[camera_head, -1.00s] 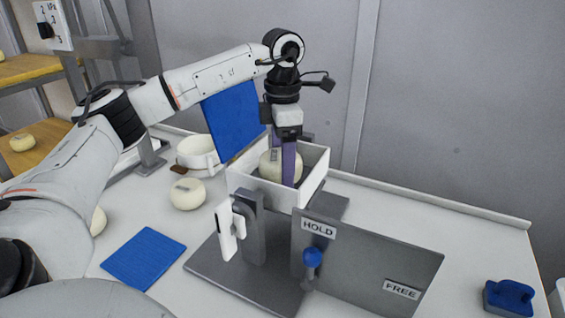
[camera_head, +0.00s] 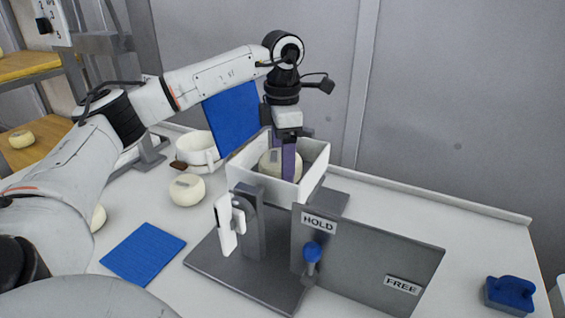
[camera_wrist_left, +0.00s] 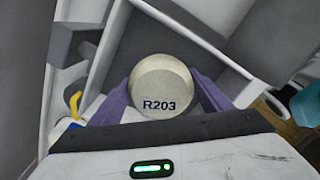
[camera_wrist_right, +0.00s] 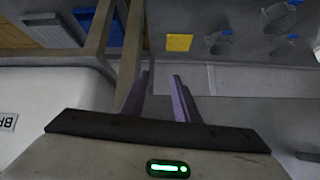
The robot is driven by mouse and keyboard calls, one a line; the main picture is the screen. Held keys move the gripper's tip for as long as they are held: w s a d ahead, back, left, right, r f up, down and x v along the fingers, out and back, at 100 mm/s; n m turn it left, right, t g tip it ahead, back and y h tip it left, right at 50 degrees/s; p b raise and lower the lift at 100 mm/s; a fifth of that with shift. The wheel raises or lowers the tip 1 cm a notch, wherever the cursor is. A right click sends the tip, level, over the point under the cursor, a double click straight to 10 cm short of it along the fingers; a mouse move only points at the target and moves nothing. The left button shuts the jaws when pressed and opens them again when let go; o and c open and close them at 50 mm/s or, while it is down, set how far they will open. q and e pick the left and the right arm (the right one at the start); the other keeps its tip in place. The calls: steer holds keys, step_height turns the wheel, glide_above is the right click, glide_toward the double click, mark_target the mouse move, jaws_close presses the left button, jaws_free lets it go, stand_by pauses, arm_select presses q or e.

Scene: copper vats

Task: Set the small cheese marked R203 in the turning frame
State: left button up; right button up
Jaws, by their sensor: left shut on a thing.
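The small cheese marked R203 (camera_wrist_left: 163,88) is a pale round cheese, its label readable in the left wrist view. In the head view this cheese (camera_head: 270,163) sits inside the white open box of the turning frame (camera_head: 240,171). My left gripper (camera_head: 284,165) reaches down into the box from above. Its purple fingers (camera_wrist_left: 162,108) are shut on the cheese, one at each side. The cheese's underside is hidden by the box's front wall. My right gripper (camera_wrist_right: 160,85) shows only in its own wrist view, its fingers apart with nothing between them.
Another cheese (camera_head: 187,190), a blue mat (camera_head: 144,254) and a white pot (camera_head: 197,148) lie left. A blue block (camera_head: 510,295) sits right.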

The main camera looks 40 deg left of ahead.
arm_select(q)
steer(key=o, duration=1.4)
steer(key=shift+o, duration=0.2)
step_height(320, 180, up, 3)
steer(key=p, duration=0.2)
steer(key=shift+p, duration=0.35)
step_height(320, 180, up, 2)
steer(key=shift+p, duration=0.6)
steer(key=shift+r, duration=1.05)
